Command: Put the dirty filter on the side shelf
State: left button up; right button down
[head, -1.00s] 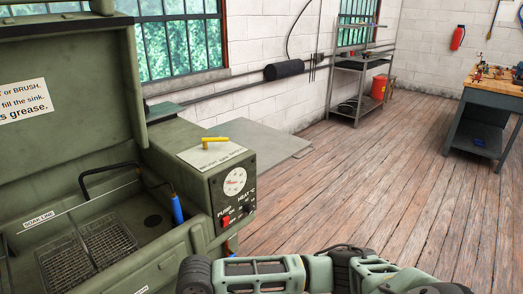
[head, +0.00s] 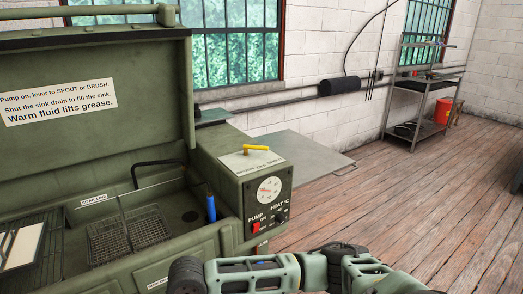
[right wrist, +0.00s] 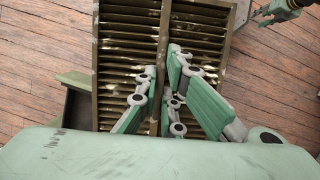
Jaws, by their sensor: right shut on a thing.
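A brown, greasy slatted panel (right wrist: 124,58), which appears to be the dirty filter, fills the middle of the right wrist view. My right gripper (right wrist: 168,95) is shut on the filter at its central rib, with the fingers on both sides of it. Floor shows past both sides of the filter. The filter and right gripper are not in the head view. A flat grey side shelf (head: 299,158) sticks out to the right of the green washer. A green piece, seemingly my left gripper (right wrist: 283,9), shows at the top right of the wrist view; its jaws are unclear.
The green parts washer (head: 165,262) stands at left with its lid up. Wire baskets (head: 148,226) and a rack with a pale board (head: 20,246) are in its sink. A control box (head: 262,195) stands between sink and shelf. The shelf top looks clear. A metal rack (head: 416,92) stands far back.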

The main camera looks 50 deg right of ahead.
aim_at(304, 161)
jog(key=l+u, duration=0.1)
jog(key=l, duration=0.35)
jog(key=k+l+u, duration=0.15)
jog(key=l, duration=0.3)
jog(key=k+l+u, duration=0.1)
jog(key=l, duration=0.4)
jog(key=k+l+u, duration=0.15)
jog(key=l, duration=0.25)
jog(key=k+l+u, duration=0.1)
jog(key=l, duration=0.35)
